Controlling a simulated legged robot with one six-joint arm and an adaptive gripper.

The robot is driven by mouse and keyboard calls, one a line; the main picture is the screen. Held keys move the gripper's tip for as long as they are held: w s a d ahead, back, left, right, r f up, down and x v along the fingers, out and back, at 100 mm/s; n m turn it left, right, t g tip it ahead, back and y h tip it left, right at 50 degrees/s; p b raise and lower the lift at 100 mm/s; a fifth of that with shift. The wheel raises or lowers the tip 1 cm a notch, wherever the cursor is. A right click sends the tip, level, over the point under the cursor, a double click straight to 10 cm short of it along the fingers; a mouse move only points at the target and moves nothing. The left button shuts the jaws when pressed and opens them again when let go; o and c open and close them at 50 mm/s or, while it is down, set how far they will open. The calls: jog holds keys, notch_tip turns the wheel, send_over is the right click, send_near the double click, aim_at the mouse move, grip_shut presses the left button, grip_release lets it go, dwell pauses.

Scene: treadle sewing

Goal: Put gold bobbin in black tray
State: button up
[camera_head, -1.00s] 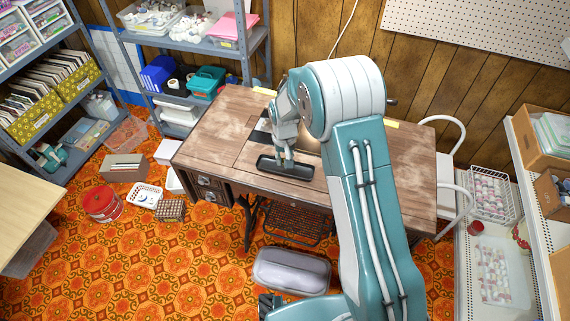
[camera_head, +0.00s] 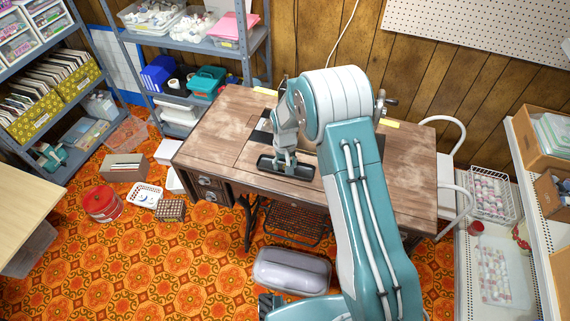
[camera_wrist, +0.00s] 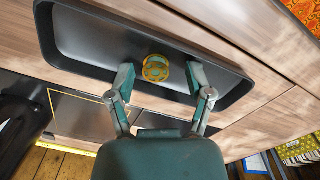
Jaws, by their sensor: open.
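The gold bobbin (camera_wrist: 156,68) lies in the black tray (camera_wrist: 90,38) in the wrist view, close to the tray's side nearest my gripper. My gripper (camera_wrist: 158,80) is open, with one fingertip on either side of the bobbin and a gap to each. Its fingertips reach over the tray. In the head view the black tray (camera_head: 302,172) sits on the wooden sewing table, and my gripper (camera_head: 286,163) is over it. The bobbin cannot be made out in the head view.
The wooden sewing table (camera_head: 220,130) has bare top to the left of the tray. A dark machine part (camera_wrist: 20,115) stands near the tray in the wrist view. A white chair (camera_head: 450,170) is at the table's right end.

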notch_tip(320, 180, up, 12)
dwell(0.5)
jog(key=s+d+r+t, duration=0.1)
jog(key=s+d+r, duration=0.2)
jog(key=s+r, duration=0.45)
jog(key=s+d+r+t, duration=0.2)
jog(key=s+d+r, duration=0.25)
jog(key=r, duration=0.65)
jog(key=s+d+r+t, duration=0.1)
jog(key=s+r, duration=0.1)
jog(key=s, duration=0.7)
jog(key=s+d+r+m+t, duration=0.1)
jog(key=s+d, duration=0.1)
jog(key=s, duration=0.8)
jog(key=shift+d+r+t, duration=0.2)
jog(key=shift+r+t, duration=0.1)
jog(key=shift+r, duration=0.05)
jog(key=shift+w, duration=0.15)
